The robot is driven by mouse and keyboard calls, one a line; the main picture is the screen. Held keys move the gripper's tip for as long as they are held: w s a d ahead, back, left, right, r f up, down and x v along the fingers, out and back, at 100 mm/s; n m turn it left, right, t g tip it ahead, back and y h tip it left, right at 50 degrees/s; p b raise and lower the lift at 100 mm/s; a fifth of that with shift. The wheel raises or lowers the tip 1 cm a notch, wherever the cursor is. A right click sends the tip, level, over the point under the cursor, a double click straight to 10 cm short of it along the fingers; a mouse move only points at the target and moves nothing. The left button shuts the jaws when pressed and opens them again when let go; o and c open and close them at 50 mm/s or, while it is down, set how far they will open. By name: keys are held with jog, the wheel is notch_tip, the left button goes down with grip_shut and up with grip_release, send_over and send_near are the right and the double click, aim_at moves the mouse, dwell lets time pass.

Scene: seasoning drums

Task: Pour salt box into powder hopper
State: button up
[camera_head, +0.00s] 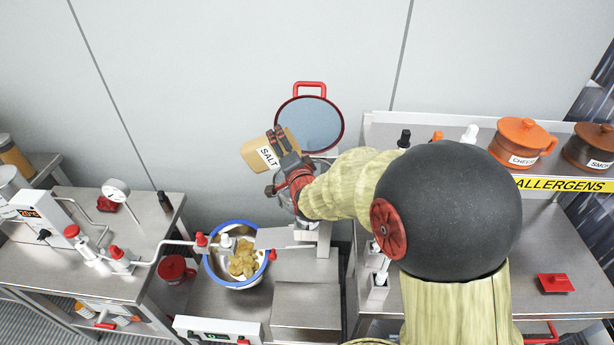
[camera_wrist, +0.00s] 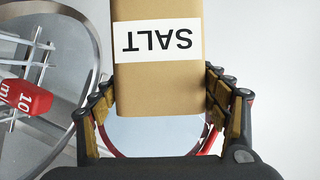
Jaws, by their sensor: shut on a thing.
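The salt box (camera_head: 255,156) is a tan carton with a white SALT label. My gripper (camera_head: 278,143) is shut on it and holds it up in the air, tilted. In the wrist view the salt box (camera_wrist: 160,85) sits between the two fingers of my gripper (camera_wrist: 165,105), its label upside down. An open round steel vessel (camera_head: 283,192), which looks like the powder hopper, is below my gripper and partly hidden by my arm. In the wrist view its rim (camera_wrist: 86,150) shows at the left, with bars and a red marked piece inside.
A round red-rimmed lid (camera_head: 312,124) stands raised behind the hopper. A blue-rimmed bowl (camera_head: 236,228) with yellow chips is at the lower left. An orange pot (camera_head: 522,143) and a brown pot (camera_head: 590,147) stand on the right shelf. A red-handled piece (camera_head: 555,284) lies on the right counter.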

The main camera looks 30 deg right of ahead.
aim_at(255, 142)
jog(key=n+p, duration=0.1)
jog(key=r+n+g+p, duration=0.1)
jog(key=a+r+p, duration=0.1)
jog(key=p, duration=0.1)
jog(key=shift+w+r+n+h, duration=0.25)
jog(key=shift+w+n+h, duration=0.05)
jog(key=shift+n+h, duration=0.1)
jog(key=a+r+n+g+p, duration=0.1)
jog(key=p, duration=0.3)
jog(key=shift+w+n+h, duration=0.3)
jog(key=shift+w, duration=0.1)
jog(key=a+n+p, duration=0.1)
jog(key=p, duration=0.3)
jog(key=w+a+r+n+g+h+p, duration=0.1)
jog(key=p, duration=0.2)
jog(key=w+a+n+p, duration=0.1)
jog(key=p, duration=0.3)
jog(key=shift+w+a+r+g+h+p, duration=0.25)
jog(key=shift+a+r+g+h+p, duration=0.05)
jog(key=shift+r+g+p, duration=0.1)
jog(key=shift+w+a+f+n+g+h+p, duration=0.35)
jog(key=shift+a+f+n+p, duration=0.4)
jog(key=shift+p, duration=0.6)
jog(key=shift+w, duration=0.1)
